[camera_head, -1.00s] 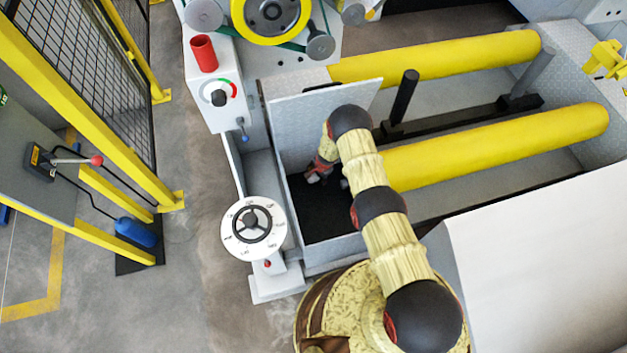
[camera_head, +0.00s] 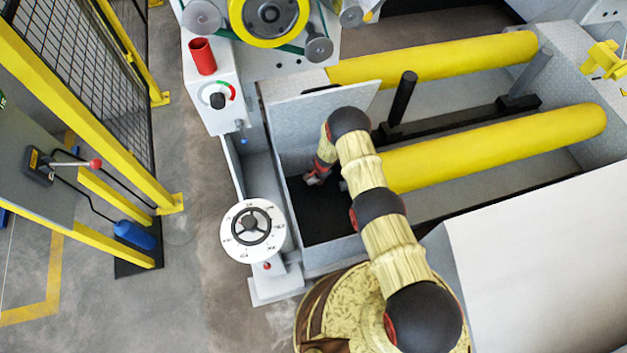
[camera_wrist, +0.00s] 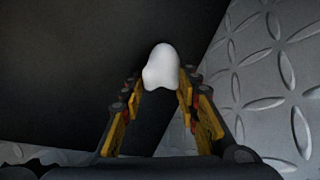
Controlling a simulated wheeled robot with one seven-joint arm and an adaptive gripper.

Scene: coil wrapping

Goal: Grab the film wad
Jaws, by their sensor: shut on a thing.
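The film wad (camera_wrist: 161,67) is a small, smooth white lump in the wrist view. It sits between the fingertips of my gripper (camera_wrist: 160,88), whose yellow and dark fingers touch it on both sides. In the head view my gripper (camera_head: 316,177) reaches down into the dark-floored bay at the left end of the machine. The wad cannot be made out in the head view.
Grey tread-plate walls (camera_wrist: 285,75) stand close on the right of my gripper. Yellow rollers (camera_head: 490,147) lie right of the bay, with a black post (camera_head: 403,98) between them. A white handwheel dial (camera_head: 252,231) stands at the bay's front left.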

